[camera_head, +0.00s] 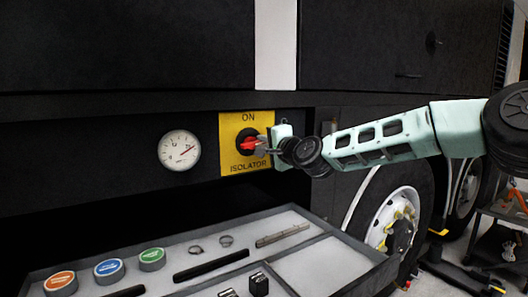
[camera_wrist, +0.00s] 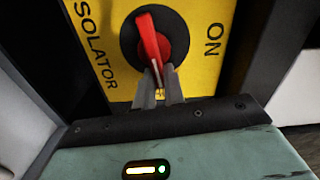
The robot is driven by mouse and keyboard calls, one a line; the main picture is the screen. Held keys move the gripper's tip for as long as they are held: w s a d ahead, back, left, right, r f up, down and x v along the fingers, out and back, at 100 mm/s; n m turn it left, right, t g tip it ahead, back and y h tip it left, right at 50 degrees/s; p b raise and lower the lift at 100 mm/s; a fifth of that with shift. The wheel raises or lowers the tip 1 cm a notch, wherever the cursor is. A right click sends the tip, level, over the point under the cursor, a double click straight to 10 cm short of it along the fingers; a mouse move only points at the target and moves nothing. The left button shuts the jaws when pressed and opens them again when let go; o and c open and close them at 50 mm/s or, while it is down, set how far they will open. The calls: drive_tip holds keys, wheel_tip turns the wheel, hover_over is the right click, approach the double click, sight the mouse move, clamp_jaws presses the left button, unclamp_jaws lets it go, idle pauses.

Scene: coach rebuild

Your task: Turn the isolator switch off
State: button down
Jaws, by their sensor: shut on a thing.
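The isolator switch has a red handle (camera_head: 248,143) on a black round base, mounted on a yellow panel (camera_head: 233,123) marked ON at the top and ISOLATOR at the bottom. The red handle (camera_wrist: 149,38) also shows in the wrist view, where the panel (camera_wrist: 205,45) appears turned on its side. The handle lies roughly crosswise to the panel's up direction, slightly tilted. My gripper (camera_head: 263,149) reaches in from the right. In the wrist view its fingers (camera_wrist: 160,86) are shut on the near end of the handle. The fingers partly hide that end.
A round white gauge (camera_head: 179,149) is left of the panel. Below, a grey tray (camera_head: 305,268) holds orange, blue and green round caps, rings and a metal bar. A coach wheel (camera_head: 395,220) stands at the lower right, below my arm.

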drive_tip(key=shift+f+m+b, duration=0.3)
drive_tip(key=shift+m+b, duration=0.25)
drive_tip(key=shift+m, duration=0.15)
drive_tip(key=c, duration=1.5)
unclamp_jaws()
drive_tip(key=b+v, duration=0.3)
drive_tip(key=v, duration=1.4)
drive_tip(key=shift+s+d, duration=0.15)
drive_tip(key=shift+d, duration=0.05)
